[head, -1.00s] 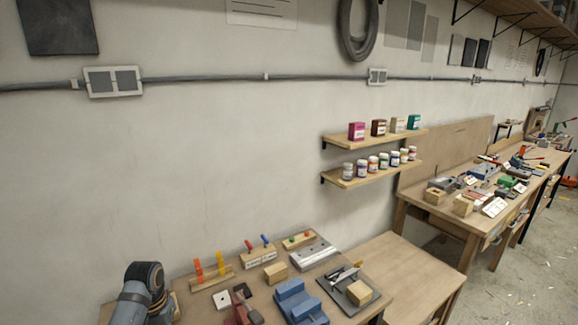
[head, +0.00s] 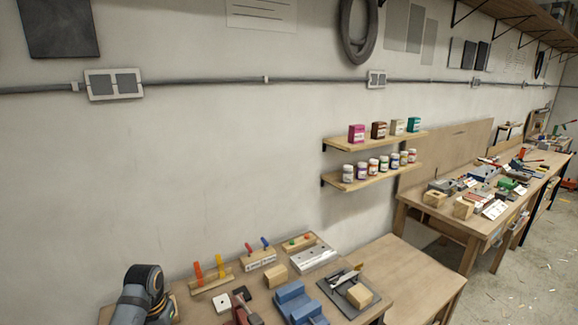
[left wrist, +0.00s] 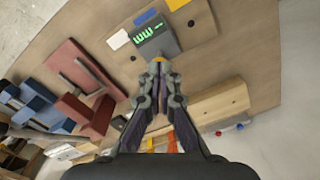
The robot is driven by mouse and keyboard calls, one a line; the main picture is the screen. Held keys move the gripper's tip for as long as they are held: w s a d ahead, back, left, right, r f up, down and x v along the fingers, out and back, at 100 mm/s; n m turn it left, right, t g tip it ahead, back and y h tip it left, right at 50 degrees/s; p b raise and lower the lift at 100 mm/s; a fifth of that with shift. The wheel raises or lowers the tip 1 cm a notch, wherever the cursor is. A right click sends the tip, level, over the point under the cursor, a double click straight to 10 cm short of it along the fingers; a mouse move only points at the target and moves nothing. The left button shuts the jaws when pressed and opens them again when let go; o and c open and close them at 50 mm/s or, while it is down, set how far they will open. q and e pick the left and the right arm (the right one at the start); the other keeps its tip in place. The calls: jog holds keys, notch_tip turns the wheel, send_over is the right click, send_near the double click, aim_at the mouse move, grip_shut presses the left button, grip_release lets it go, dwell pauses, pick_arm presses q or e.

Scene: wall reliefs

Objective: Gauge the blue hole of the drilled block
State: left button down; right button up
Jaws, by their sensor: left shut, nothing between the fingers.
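My left gripper (left wrist: 158,65) is shut and empty in the left wrist view. Its tips are over a board with dark round holes, close to a dark device with a green display (left wrist: 155,36). A small yellow spot shows at the tips; I cannot tell whether they touch it. In the head view a light grey block (head: 313,258) lies at the back of the bench; it may be the drilled block, but I cannot make out a blue hole. A wooden stand (head: 258,260) holds a red-topped and a blue-topped piece. My right gripper is not in view.
A blue vise (head: 297,303) and a wooden block (head: 275,276) stand on the near bench. A dark tray (head: 338,288) holds tools and another block. Orange uprights (head: 219,266) rise from a wooden base. The bench (head: 400,262) on the right has a bare top.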

pick_arm(q)
jog(key=shift+f+b, duration=0.3)
jog(key=shift+f, duration=1.15)
notch_tip(320, 180, up, 5)
jog(key=p, duration=0.5)
jog(key=shift+f+p, duration=0.1)
jog(key=shift+p, duration=0.3)
jog(key=shift+r, duration=1.1)
